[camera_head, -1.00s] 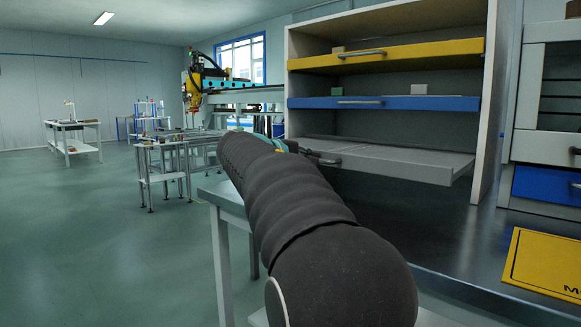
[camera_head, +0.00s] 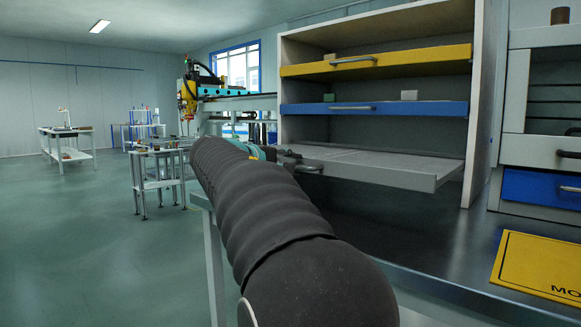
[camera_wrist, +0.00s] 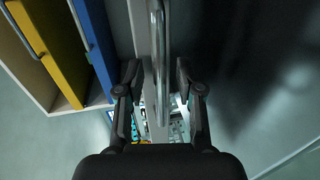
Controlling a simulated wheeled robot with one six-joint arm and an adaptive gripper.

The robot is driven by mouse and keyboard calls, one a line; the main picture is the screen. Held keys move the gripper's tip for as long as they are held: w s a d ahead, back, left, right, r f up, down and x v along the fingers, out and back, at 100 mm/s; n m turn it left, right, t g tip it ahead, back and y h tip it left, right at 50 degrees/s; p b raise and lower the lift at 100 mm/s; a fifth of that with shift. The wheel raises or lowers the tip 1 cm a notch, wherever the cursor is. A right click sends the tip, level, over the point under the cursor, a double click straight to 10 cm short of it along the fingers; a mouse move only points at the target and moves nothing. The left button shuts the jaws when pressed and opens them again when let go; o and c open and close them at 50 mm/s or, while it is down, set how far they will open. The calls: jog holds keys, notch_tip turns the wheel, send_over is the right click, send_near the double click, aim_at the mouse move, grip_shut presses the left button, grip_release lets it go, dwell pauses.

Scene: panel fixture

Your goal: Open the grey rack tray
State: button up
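The grey rack tray (camera_head: 380,165) is the lowest of three trays in the rack. It sticks out past the rack's front. Its bar handle (camera_head: 309,169) is partly hidden behind my arm in the head view. In the wrist view the handle (camera_wrist: 160,60) runs lengthwise between the two fingers of my gripper (camera_wrist: 156,75), beside the tray's front. The fingers stand apart with a gap showing on the right of the bar, so my gripper looks open around the handle. In the head view my black arm hides most of the gripper.
The rack (camera_head: 482,120) stands on a dark bench (camera_head: 430,240). A cabinet with a blue drawer (camera_head: 545,187) stands right, a yellow sign (camera_head: 540,265) before it.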

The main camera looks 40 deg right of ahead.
jog(key=v, duration=1.2)
dwell(0.4)
jog(key=s+a+f+n+t+y+p, duration=0.1)
jog(key=a+f+y, duration=0.3)
jog(key=f, duration=0.6)
jog(key=s+a+f+y, duration=0.1)
jog(key=a+f+y, duration=0.3)
jog(key=f, duration=0.6)
jog(key=s+a+f+m+y+p, duration=0.1)
jog(key=s+a+f+y+p, duration=0.1)
jog(key=s, duration=0.5)
jog(key=s+a+f+m+t+y+p, duration=0.1)
jog(key=s+a+f+y+p, duration=0.1)
jog(key=s+a, duration=0.3)
jog(key=s+a+f+m+y+p, duration=0.1)
jog(key=s+a+f+y+p, duration=0.1)
jog(key=s, duration=0.7)
jog(key=shift+a+t+y+p, duration=0.4)
jog(key=shift+a+y, duration=0.3)
jog(key=shift+a, duration=0.55)
